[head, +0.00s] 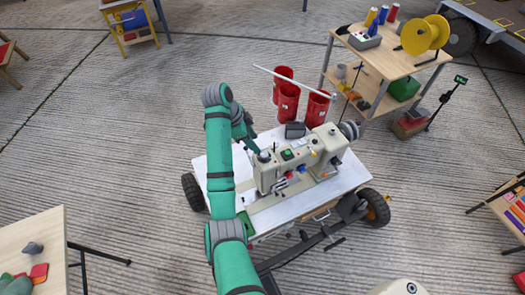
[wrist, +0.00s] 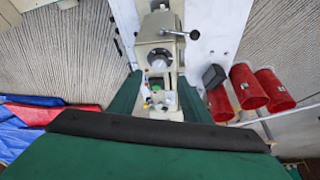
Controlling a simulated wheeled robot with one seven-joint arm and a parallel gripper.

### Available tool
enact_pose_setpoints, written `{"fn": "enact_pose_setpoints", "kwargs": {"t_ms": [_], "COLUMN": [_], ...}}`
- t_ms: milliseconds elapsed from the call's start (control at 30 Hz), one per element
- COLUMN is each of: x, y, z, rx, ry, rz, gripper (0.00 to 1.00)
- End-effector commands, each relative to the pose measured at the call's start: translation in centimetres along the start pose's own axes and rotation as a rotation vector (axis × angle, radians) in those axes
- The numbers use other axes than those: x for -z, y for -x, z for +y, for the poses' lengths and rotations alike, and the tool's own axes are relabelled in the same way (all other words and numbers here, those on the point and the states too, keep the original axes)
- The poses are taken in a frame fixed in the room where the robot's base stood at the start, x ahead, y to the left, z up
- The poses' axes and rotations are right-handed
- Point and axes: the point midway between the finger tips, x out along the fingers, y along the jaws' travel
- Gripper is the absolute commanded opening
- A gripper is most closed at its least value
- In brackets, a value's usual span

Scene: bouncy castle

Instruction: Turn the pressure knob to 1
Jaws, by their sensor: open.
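A cream sewing machine (head: 326,145) stands on a white wheeled table (head: 215,166). My gripper (head: 254,146) is at the left end of the machine, above its head, and partly hidden by my green arm. In the wrist view, my gripper (wrist: 159,80) is open, with one green finger on each side of the machine's end. A pale round knob (wrist: 158,65), which looks like the pressure knob, shows between the fingertips. I cannot tell whether either finger touches it. Its markings are too small to read.
A lever with a black ball end (wrist: 193,35) sticks out beside the machine head. Red bins (head: 288,100) stand behind the table. A wooden shelf with a yellow spool (head: 425,35) is at the back right.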

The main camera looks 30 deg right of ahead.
Motion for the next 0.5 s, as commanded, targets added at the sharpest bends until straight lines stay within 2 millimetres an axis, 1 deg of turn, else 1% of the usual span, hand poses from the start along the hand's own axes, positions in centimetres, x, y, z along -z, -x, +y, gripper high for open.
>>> {"fn": "enact_pose_setpoints", "kwargs": {"t_ms": [200,300,400,500], "x": [0.3,0.2,0.3,0.3], "y": [-4.0,-5.6,-7.1,-8.1], "z": [0.2,0.2,0.2,0.2], "rx": [-0.007,-0.006,-0.007,-0.005], "ry": [-0.002,-0.002,-0.004,-0.004], "rz": [0.000,0.000,-0.001,-0.001], "gripper": [0.44,0.44,0.44,0.44]}}
